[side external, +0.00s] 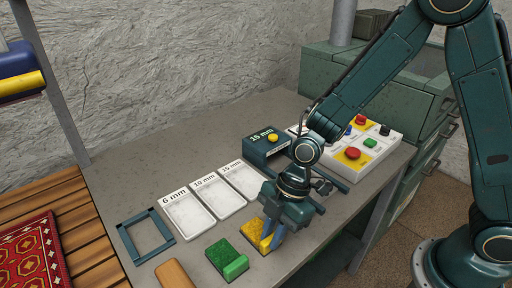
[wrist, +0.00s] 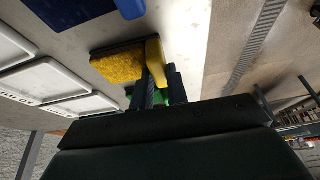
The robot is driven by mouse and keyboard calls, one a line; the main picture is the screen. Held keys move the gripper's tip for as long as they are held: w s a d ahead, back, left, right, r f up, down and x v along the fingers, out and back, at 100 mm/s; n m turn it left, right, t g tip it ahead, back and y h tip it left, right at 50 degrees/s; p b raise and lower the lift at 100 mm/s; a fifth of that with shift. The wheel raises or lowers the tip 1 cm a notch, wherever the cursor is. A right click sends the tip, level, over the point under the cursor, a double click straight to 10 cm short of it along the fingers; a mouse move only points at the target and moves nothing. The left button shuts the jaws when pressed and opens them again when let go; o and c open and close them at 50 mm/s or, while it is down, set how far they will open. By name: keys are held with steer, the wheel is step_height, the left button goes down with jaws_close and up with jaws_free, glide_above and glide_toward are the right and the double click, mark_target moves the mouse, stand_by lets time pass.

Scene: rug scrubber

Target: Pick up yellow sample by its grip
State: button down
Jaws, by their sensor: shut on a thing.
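The yellow sample (side external: 251,232) lies on the grey bench in front of the white trays, with a yellow pile pad and a yellow upright grip. My gripper (side external: 272,238) points down over it and is shut on the grip, which it partly hides in the side view. In the wrist view the yellow sample (wrist: 120,66) shows its textured pad, and its smooth grip (wrist: 155,58) is at the fingers of my gripper (wrist: 160,82). The pad appears at bench level; I cannot tell if any gap lies under it.
A green sample (side external: 228,258) lies just left of the yellow one, and a brown block (side external: 174,275) is farther left. White trays marked 6 mm (side external: 188,217), 10 mm (side external: 218,197) and 15 mm (side external: 243,180) lie behind. A dark frame (side external: 146,237) and button panel (side external: 360,152) flank them.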

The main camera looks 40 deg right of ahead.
steer(key=shift+r, duration=0.1)
step_height(320, 180, up, 20)
stand_by(0.8)
stand_by(0.5)
